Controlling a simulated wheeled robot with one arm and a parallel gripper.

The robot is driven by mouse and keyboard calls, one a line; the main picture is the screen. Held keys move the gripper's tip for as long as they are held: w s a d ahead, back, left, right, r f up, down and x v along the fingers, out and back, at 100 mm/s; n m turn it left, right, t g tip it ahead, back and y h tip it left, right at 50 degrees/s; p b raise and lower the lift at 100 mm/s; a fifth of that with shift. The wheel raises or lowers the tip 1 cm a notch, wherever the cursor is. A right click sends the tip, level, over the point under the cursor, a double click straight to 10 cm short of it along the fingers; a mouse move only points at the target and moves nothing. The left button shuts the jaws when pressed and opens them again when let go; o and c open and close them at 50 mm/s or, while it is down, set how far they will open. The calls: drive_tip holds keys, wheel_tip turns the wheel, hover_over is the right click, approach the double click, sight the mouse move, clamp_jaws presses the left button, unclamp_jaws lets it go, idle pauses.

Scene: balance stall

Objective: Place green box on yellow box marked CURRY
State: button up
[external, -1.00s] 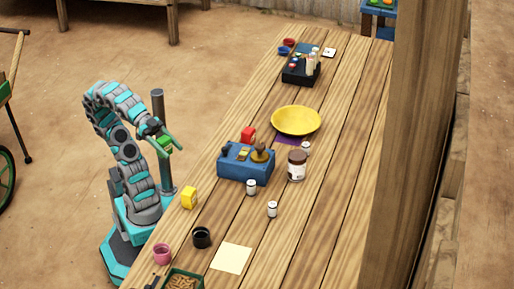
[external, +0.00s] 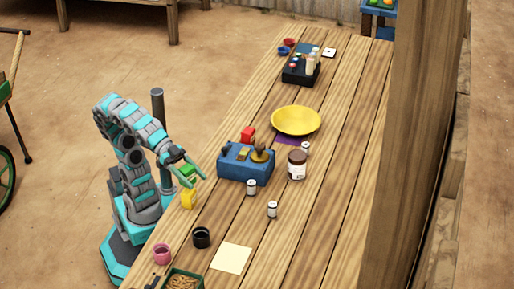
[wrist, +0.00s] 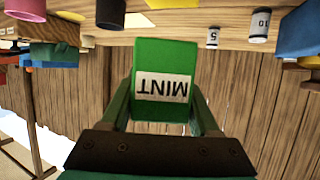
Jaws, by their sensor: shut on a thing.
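The green box (external: 186,171) is in my gripper (external: 192,176), which is shut on it. In the wrist view the green box (wrist: 164,75) sits between the two fingers, its MINT label upside down. The yellow box (external: 188,199) stands on the near left edge of the table. In the external view the green box is just above the yellow box, and I cannot tell whether they touch. The CURRY mark is not readable here.
A black cup (external: 201,237), a pink cup (external: 162,254) and white cylinders (external: 251,187) are nearby. A cream sheet (external: 231,258) lies flat. The table between them is clear.

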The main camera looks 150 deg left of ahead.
drive_tip(key=shift+f, duration=1.6)
drive_tip(key=shift+f, duration=0.2)
drive_tip(key=o, duration=1.4)
drive_tip(key=v, duration=1.2)
drive_tip(key=shift+d+r, duration=0.1)
drive_tip(key=shift+r, duration=0.1)
